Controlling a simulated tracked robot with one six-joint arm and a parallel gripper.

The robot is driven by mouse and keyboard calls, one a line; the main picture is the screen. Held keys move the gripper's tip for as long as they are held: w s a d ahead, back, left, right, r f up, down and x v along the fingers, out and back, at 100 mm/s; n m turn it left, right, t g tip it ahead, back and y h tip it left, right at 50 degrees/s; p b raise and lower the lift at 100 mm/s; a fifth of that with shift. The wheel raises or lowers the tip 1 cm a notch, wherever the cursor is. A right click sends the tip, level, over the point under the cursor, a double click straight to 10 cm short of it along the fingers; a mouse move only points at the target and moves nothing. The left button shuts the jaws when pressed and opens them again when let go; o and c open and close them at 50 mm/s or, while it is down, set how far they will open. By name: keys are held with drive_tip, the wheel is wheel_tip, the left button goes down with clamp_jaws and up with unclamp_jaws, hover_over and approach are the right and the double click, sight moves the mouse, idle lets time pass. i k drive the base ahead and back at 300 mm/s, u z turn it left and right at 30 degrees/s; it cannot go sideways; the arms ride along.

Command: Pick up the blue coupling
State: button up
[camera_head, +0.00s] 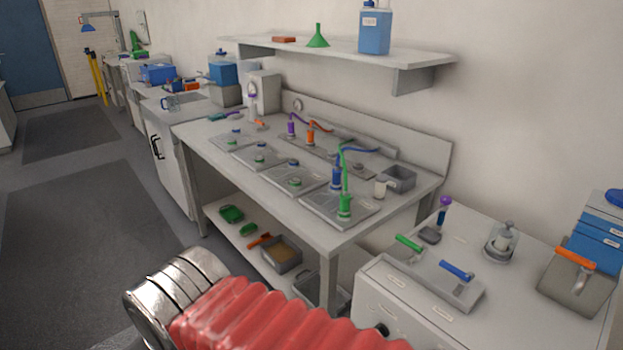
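The blue coupling (336,178) stands upright near the front right end of the long workbench (280,214), with a blue hose rising from its top. It is just behind and left of a green coupling (345,206) with a green hose. Purple (291,128) and orange (311,136) couplings stand further back on the same bench. My arm shows at the bottom as a red bellows sleeve and a shiny metal part. My gripper's fingers are not in view, and the arm parts that show are in front of the bench, apart from the coupling.
Several flat plates with small fittings line the bench. A shelf (345,49) overhangs the back. A drawer cabinet (372,290) with a tool tray is at right. Floor at left is open.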

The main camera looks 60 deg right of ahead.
sight(336, 173)
drive_tip(key=u, duration=0.5)
drive_tip(key=i, duration=1.45)
drive_tip(key=z, duration=2.7)
